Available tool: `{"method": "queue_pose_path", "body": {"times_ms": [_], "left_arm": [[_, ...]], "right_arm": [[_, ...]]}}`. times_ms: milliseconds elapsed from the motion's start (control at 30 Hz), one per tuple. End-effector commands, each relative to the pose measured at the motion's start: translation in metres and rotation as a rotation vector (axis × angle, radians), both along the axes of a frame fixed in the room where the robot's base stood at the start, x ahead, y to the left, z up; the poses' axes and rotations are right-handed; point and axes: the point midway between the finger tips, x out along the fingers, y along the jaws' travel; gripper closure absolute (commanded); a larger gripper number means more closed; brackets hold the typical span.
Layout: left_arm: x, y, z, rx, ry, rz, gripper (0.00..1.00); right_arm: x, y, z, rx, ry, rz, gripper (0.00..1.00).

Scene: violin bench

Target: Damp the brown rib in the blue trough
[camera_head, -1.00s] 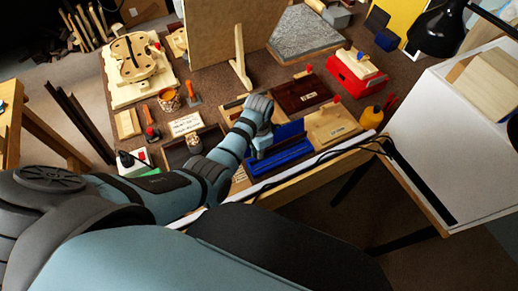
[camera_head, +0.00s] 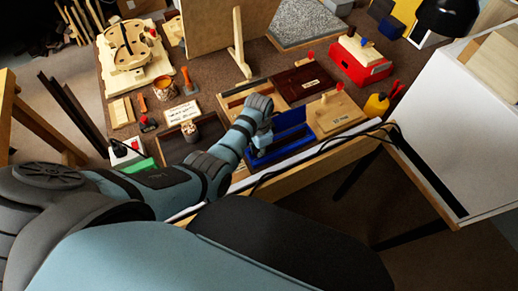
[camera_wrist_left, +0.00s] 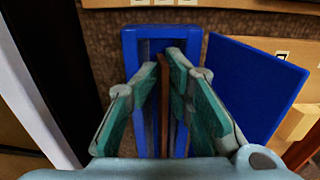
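The blue trough (camera_head: 290,147) lies near the front edge of the bench, and it also shows in the left wrist view (camera_wrist_left: 197,45). The brown rib (camera_wrist_left: 164,100) is a thin dark strip standing on edge lengthwise in the trough, between my fingers. My left gripper (camera_head: 259,153) is at the trough's left part in the head view. The rib's lower edge is hidden. My right gripper is not in view.
A flat blue panel (camera_wrist_left: 255,85) leans or lies beside the trough. A pale wooden board (camera_head: 335,113) is to its right, with a dark brown board (camera_head: 303,82) behind. A black cable (camera_head: 340,143) runs along the front edge. A red box (camera_head: 358,68) stands farther back.

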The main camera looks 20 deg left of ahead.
Motion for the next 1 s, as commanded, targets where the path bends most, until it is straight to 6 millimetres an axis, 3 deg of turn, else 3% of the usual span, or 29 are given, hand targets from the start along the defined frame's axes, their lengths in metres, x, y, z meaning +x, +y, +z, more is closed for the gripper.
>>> {"method": "queue_pose_path", "body": {"times_ms": [533,667,900,1000], "left_arm": [[0.001,0.001,0.006,0.002,-0.003,0.0,0.72],[0.001,0.001,0.031,0.002,-0.007,0.0,0.72],[0.001,0.0,0.096,0.002,-0.005,0.0,0.72],[0.0,0.0,0.113,0.002,-0.003,0.0,0.72]], "right_arm": [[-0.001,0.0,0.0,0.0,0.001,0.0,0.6],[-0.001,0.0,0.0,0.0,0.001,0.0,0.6],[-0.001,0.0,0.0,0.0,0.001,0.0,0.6],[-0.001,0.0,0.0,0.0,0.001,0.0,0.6]]}}
